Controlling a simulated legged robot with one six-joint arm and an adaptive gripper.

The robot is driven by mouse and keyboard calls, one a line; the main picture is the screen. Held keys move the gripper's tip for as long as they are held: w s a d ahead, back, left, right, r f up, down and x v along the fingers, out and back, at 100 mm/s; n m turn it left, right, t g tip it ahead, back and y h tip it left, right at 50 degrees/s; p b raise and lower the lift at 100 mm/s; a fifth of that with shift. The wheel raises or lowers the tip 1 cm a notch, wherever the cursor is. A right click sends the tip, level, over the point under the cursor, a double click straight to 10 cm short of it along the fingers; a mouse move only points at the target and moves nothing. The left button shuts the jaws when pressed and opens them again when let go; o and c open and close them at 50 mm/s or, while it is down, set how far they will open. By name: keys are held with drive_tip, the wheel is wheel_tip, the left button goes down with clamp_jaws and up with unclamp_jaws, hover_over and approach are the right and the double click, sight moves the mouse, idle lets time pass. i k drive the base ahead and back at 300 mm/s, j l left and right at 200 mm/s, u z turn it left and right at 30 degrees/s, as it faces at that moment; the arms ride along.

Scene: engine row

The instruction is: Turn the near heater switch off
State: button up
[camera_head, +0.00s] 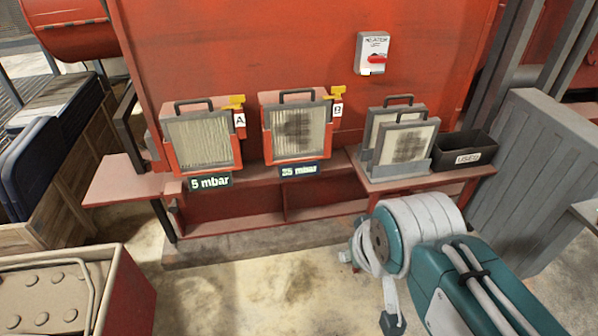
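One heater switch (373,52) shows, a white plate high on the red wall, right of centre. Its label seems to read HEATER; the smaller print is too small to read. A red knob (376,59) sits low on the plate and looks roughly horizontal. I cannot tell from the print whether it stands at on or off. Nothing touches or covers the switch.
Two framed filters, A (202,138) and B (297,131), sit on a red ledge below. Spare filters (404,143) and a black bin (464,156) stand right. Concrete floor (240,285) is clear at centre.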

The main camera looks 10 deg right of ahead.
sight(375, 58)
drive_tip(key=i+l, duration=0.25)
drive_tip(key=i, duration=0.25)
drive_tip(key=i+l, duration=0.25)
drive_tip(key=i, duration=0.25)
drive_tip(key=k+l+z, duration=0.05)
